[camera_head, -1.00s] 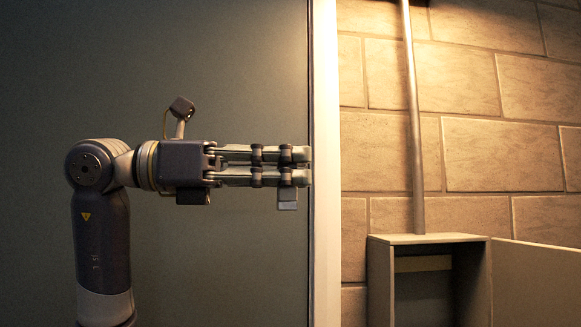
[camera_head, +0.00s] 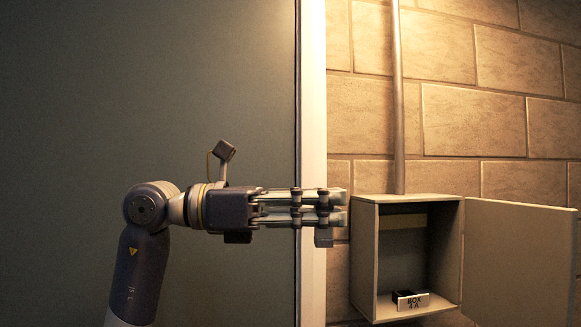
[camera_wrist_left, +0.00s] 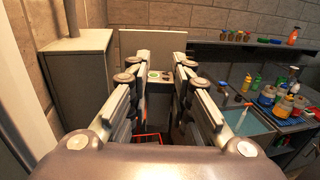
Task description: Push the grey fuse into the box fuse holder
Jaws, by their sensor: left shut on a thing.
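My left gripper (camera_head: 335,208) points right, level, in the head view, with its fingers close together. It is shut on a small grey block, which looks like the grey fuse (camera_head: 323,238), whose lower end sticks out below the fingertips. The fingers hide the rest of it. To the right stands an open grey box (camera_head: 363,255) on the wall. A black holder with a "BOX 4 A" label (camera_head: 411,300) sits on its floor. The fingertips are just left of the box's upper left edge, apparently outside it. My right gripper is not in view.
The box door (camera_head: 515,260) is swung open to the right. A pipe (camera_head: 397,100) runs up from the box top along the brick wall. In the left wrist view, a bench (camera_wrist_left: 245,118) with several bottles and jars stands at the right.

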